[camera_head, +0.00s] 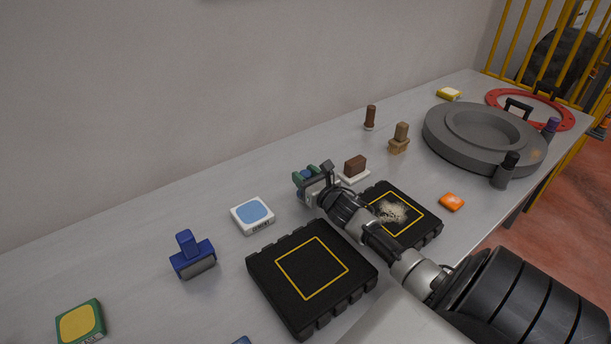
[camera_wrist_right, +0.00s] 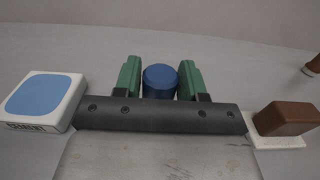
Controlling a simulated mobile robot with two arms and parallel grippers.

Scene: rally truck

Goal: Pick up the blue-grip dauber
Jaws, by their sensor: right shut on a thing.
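My right gripper (camera_head: 308,175) is over the far side of the grey table, past the dusty black mat. Its green fingers show in the right wrist view (camera_wrist_right: 160,80), one on each side of the round blue grip of the blue-grip dauber (camera_wrist_right: 160,78). The gripper is shut on this grip. The dauber's lower part is hidden behind the gripper's dark bar, so I cannot tell whether it touches the table. In the head view only a little blue shows between the fingers. My left gripper is not in view.
A white-and-blue cement pad (camera_head: 252,215) lies left of the gripper, and a brown block on a white base (camera_head: 355,168) lies right. A blue tool (camera_head: 190,256) and black mat (camera_head: 258,283) are nearer. A grey round dish (camera_head: 440,135) stands at the far right.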

